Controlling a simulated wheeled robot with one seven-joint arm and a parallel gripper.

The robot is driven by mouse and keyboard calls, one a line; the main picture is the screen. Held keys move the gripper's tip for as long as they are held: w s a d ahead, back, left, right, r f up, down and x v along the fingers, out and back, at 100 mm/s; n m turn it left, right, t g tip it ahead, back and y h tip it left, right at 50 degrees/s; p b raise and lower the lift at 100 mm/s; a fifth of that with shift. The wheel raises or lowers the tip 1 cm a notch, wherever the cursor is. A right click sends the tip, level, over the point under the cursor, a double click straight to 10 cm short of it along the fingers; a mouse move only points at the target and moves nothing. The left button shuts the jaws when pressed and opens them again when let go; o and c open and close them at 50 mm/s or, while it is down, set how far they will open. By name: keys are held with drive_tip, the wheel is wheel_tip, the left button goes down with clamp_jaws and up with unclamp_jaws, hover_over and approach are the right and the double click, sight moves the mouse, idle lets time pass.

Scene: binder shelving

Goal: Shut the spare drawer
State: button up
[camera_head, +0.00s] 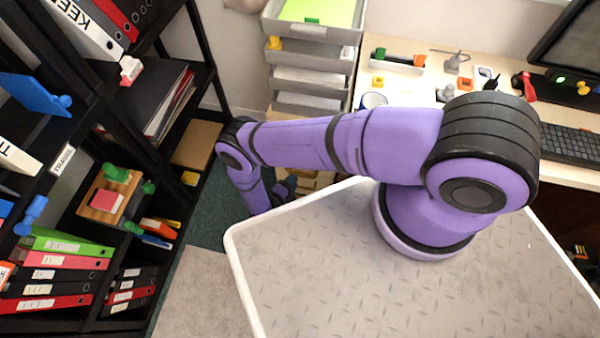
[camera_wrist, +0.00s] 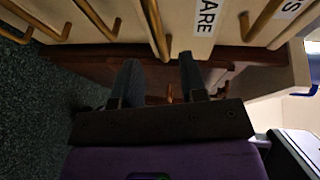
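The spare drawer's cream front (camera_wrist: 181,22) is at the top of the wrist view, with a label of which only "ARE" shows; the rest of it is cut off. How far out this drawer stands I cannot tell. My gripper (camera_wrist: 162,78) is open and empty, its two dark fingers apart and pointing toward the drawer fronts. The fingertips lie just below the cream fronts in the picture; contact cannot be made out. In the head view my gripper (camera_head: 284,187) is small and dark beside the drawer unit (camera_head: 312,182), partly hidden by my purple arm.
Several brass handles (camera_wrist: 155,28) stick out of the fronts. A reddish-brown wooden edge (camera_wrist: 120,52) runs below them. Letter trays (camera_head: 310,55) stand by the desk (camera_head: 400,95). A black binder shelf (camera_head: 205,70) is at the left. Green carpet (camera_head: 212,215) lies between.

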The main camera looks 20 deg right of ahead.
drive_tip(key=shift+x, duration=3.15)
clamp_jaws()
